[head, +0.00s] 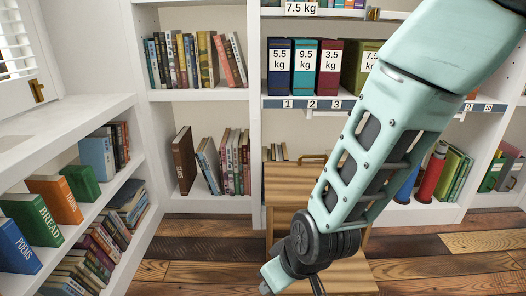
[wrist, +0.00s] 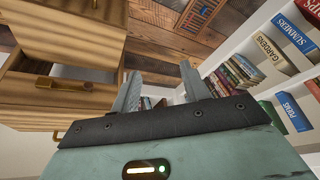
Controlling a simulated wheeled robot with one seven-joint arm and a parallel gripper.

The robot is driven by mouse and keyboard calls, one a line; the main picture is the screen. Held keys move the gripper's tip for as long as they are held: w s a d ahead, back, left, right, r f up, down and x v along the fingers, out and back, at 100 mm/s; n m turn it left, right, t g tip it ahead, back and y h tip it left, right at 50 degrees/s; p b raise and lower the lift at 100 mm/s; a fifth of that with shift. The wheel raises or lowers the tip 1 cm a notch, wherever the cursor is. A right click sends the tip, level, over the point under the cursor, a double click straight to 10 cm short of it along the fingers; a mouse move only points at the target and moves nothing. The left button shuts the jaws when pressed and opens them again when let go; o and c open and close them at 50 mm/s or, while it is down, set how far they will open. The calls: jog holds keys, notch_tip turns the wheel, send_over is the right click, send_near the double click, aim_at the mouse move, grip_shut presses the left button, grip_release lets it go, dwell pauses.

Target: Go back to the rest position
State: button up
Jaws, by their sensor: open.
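My gripper (wrist: 160,88) is open in the wrist view, with its two grey fingers apart and nothing held between them. In the head view my arm reaches down from the upper right, and its wrist end is low, in front of a wooden cabinet (head: 292,187). The fingertips cannot be made out clearly there. The cabinet also shows at the left of the wrist view (wrist: 55,60), with brass handles, and a lower part of it stands out towards me in the head view.
A white bookcase (head: 255,150) stands behind, with books and weight-labelled binders (head: 305,68) on a numbered shelf. A white shelf unit (head: 95,200) full of books lines the left side. The plank floor (head: 200,240) is clear between this unit and the cabinet.

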jog(key=s+d+r+g+h, duration=0.2)
jog(key=s+d+r+g, duration=0.1)
jog(key=s+d+r, duration=1)
notch_tip(320, 180, up, 38)
jog(key=a+p, duration=0.1)
jog(key=p, duration=3.6)
jog(key=shift+s+a+p, duration=0.35)
jog(key=shift+s+a, duration=0.05)
jog(key=shift+c, duration=0.4)
